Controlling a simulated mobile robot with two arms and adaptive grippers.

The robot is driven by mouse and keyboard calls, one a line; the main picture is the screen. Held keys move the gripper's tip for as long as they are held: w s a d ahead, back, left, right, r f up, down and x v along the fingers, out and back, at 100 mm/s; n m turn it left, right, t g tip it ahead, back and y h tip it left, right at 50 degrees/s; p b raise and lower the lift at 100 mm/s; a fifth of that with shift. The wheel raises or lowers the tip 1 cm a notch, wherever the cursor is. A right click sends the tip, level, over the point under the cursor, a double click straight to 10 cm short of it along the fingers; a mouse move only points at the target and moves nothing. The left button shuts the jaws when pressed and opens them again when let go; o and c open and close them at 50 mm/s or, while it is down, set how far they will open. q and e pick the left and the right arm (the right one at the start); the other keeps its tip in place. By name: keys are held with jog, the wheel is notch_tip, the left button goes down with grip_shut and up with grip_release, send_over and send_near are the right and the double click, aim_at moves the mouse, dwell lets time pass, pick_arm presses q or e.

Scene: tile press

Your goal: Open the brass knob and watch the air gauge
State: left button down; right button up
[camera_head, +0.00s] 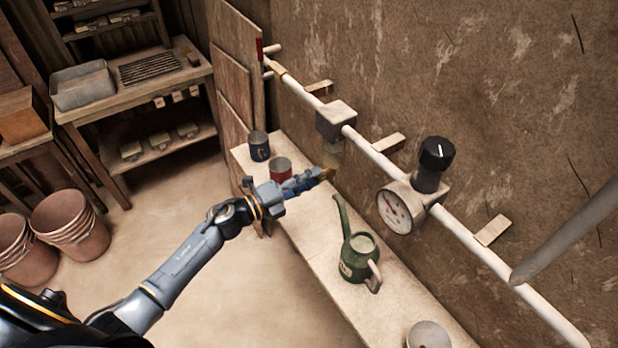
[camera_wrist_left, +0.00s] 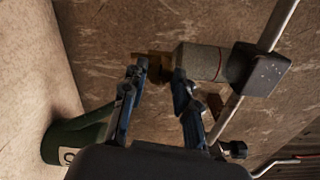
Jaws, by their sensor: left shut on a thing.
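The brass knob (camera_head: 328,174) is at the lower end of a cloudy bowl (camera_head: 334,155) that hangs under a grey block on the wall pipe. My left gripper (camera_head: 318,177) has reached it from the left and is shut on it. In the left wrist view the fingers (camera_wrist_left: 160,74) are on either side of the brass knob (camera_wrist_left: 154,66), at the end of the bowl (camera_wrist_left: 200,62). The air gauge (camera_head: 394,212) has a pale round face and faces the room; its needle is too small to read exactly. My right gripper is not in view.
A black knob (camera_head: 436,154) stands above the gauge. On the bench (camera_head: 310,215) below are a green watering can (camera_head: 357,258), a red mug (camera_head: 281,168), a dark blue mug (camera_head: 259,146) and a pale pot (camera_head: 428,336). Stacked clay pots (camera_head: 70,225) stand on the floor at left.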

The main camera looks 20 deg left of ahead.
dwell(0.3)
pick_arm(q)
jog(key=c, duration=1)
grip_release()
jog(key=shift+a, duration=0.1)
jog(key=v, duration=1.2)
